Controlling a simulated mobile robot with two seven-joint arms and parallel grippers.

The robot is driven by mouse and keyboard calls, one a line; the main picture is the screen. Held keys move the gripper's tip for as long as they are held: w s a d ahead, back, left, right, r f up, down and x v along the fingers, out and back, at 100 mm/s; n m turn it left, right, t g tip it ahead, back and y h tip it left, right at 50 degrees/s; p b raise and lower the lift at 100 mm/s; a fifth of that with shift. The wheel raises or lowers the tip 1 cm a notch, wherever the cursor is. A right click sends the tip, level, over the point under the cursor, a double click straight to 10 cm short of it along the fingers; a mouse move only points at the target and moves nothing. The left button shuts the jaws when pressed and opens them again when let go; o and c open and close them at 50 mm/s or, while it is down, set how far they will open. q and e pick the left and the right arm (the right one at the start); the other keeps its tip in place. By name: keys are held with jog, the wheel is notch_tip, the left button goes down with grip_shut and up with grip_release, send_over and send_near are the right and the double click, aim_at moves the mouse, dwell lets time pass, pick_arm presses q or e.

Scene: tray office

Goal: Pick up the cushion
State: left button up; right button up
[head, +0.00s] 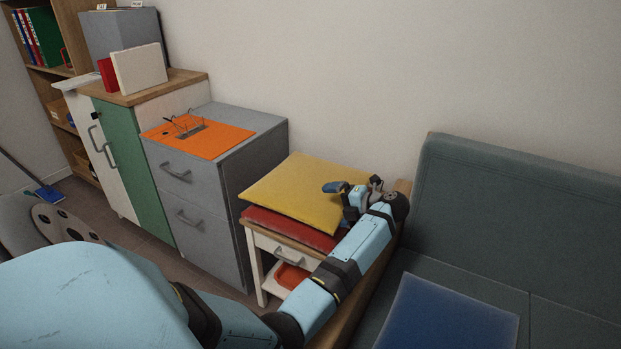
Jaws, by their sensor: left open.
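A yellow cushion (301,189) lies flat on top of a red cushion (289,226). Both are on a small side table (258,264) with a white drawer front. A blue cushion (449,320) lies on the sofa seat at the lower right, cut off by the picture's edge. My left gripper (341,199) is open at the right edge of the yellow cushion. It hides part of that edge, and I cannot tell whether it touches the cushion. My right gripper is out of view.
A grey drawer cabinet (255,159) with an orange folder (198,139) and glasses on top stands left of the side table. The grey-green sofa (520,190) is on the right. An orange tray (291,276) sits on the side table's lower shelf.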

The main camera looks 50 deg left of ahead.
pick_arm(q)
jog(key=shift+x, duration=0.85)
jog(key=shift+c, duration=0.5)
jog(key=c, duration=0.7)
jog(key=shift+o, duration=0.2)
jog(key=shift+r, duration=0.2)
